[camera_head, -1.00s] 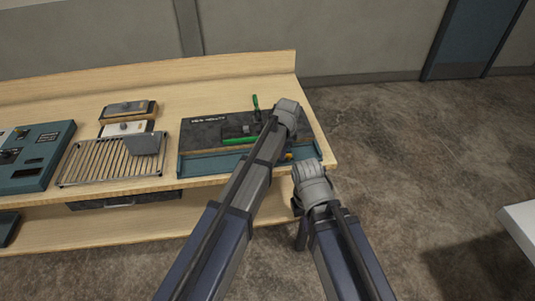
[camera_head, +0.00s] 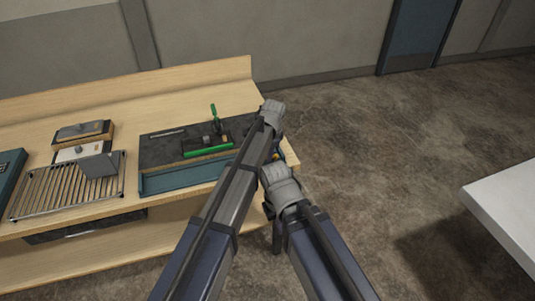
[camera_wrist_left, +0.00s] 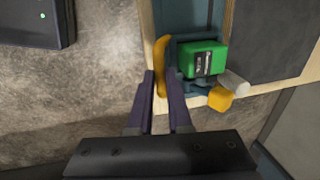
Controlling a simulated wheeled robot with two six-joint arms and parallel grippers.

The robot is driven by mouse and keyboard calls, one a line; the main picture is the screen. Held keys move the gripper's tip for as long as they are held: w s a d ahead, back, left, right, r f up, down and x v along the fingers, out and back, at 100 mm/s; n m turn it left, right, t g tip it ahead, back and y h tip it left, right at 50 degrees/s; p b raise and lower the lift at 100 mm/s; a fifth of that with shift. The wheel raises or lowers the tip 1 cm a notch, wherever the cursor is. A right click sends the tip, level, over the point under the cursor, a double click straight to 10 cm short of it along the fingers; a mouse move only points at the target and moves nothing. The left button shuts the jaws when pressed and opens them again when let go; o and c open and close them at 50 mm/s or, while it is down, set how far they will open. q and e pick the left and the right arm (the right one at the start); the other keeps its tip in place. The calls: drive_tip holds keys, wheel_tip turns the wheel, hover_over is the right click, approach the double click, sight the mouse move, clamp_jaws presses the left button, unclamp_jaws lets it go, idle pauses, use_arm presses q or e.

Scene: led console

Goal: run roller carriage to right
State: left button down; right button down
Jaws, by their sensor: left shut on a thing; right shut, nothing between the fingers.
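In the left wrist view, a green block (camera_wrist_left: 202,59) with a white cylinder (camera_wrist_left: 235,82) and a yellow knob (camera_wrist_left: 220,98) sits at the blue rail end. A curved yellow handle (camera_wrist_left: 161,68) stands beside it, between the fingers of my left gripper (camera_wrist_left: 160,88), which is shut on it. In the head view, my left gripper (camera_head: 272,113) is at the right end of the dark panel (camera_head: 160,150); its wrist hides its fingers and most of the handle. My right gripper (camera_head: 275,236) is shut and empty, off the bench's front right corner. I cannot tell which part is the roller carriage.
A black device with a green bar (camera_head: 207,151) and a green-handled lever (camera_head: 214,112) is on the panel. A blue tray (camera_head: 175,178) runs along its front. A slatted rack (camera_head: 60,190) stands left. A white table (camera_head: 510,205) is at right; open floor lies between.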

use_arm(q)
drive_tip(key=shift+d, duration=0.25)
drive_tip(key=c, duration=0.8)
unclamp_jaws()
drive_tip(key=shift+c, duration=0.2)
wheel_tip(320, 180, up, 8)
drive_tip(key=s+p, duration=0.1)
drive_tip(key=p, duration=0.6)
drive_tip(key=shift+s+d+p, duration=0.2)
drive_tip(key=shift+p, duration=0.2)
drive_tip(key=shift+f, duration=0.2)
